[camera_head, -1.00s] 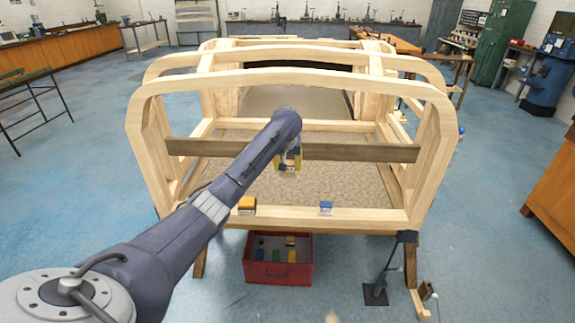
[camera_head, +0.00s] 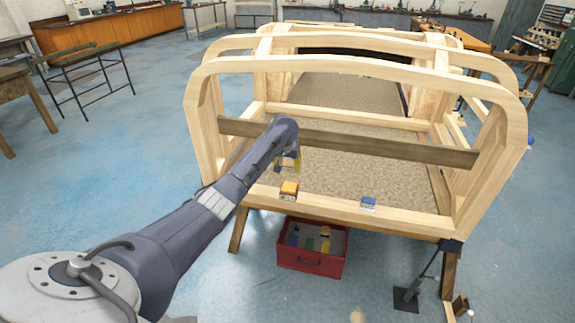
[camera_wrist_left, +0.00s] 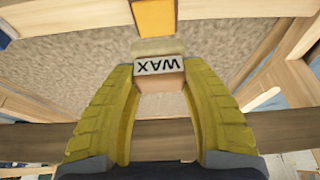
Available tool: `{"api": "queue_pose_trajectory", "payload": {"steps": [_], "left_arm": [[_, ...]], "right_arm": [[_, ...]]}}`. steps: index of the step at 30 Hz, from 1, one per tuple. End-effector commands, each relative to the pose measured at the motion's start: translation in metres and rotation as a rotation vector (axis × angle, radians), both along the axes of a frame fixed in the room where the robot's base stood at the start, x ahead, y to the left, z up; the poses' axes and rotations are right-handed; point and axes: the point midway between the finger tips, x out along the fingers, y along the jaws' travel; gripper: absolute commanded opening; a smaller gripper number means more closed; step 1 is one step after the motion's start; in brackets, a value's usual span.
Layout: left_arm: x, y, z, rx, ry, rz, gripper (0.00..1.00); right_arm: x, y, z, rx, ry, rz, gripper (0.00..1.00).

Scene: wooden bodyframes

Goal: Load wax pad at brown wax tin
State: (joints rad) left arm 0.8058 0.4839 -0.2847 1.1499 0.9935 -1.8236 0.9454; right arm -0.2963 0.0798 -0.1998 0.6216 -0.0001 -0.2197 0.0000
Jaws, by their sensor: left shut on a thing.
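My left gripper (camera_head: 290,162) hangs above the front of the wooden frame, just behind the front rail. In the left wrist view its yellow fingers (camera_wrist_left: 160,80) are shut on a small tan-brown block with a white WAX label (camera_wrist_left: 158,68), which reads upside down. The held block is too small to make out well in the head view. An orange block with a pale side (camera_head: 289,190) sits on the front rail; it also shows at the top of the wrist view (camera_wrist_left: 155,18). I cannot tell a separate brown wax tin. My right gripper is not in view.
A blue-topped block (camera_head: 368,203) sits further right on the front rail. A dark wooden crossbar (camera_head: 390,148) spans the frame near the gripper. A red open box (camera_head: 312,262) with several coloured blocks stands below. The rail between the two blocks is clear.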

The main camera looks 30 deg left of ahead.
Motion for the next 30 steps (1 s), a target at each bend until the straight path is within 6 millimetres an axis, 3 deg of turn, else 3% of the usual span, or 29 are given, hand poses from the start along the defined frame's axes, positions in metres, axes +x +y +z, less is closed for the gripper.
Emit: {"api": "queue_pose_trajectory", "payload": {"steps": [21, 30], "left_arm": [[0.0, 0.0, -0.049, 0.001, 0.003, -0.019, 0.19], [0.0, 0.0, -0.059, 0.0, 0.002, -0.018, 0.19]], "right_arm": [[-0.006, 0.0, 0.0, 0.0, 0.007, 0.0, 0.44], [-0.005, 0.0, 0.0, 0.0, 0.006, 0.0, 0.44]]}}
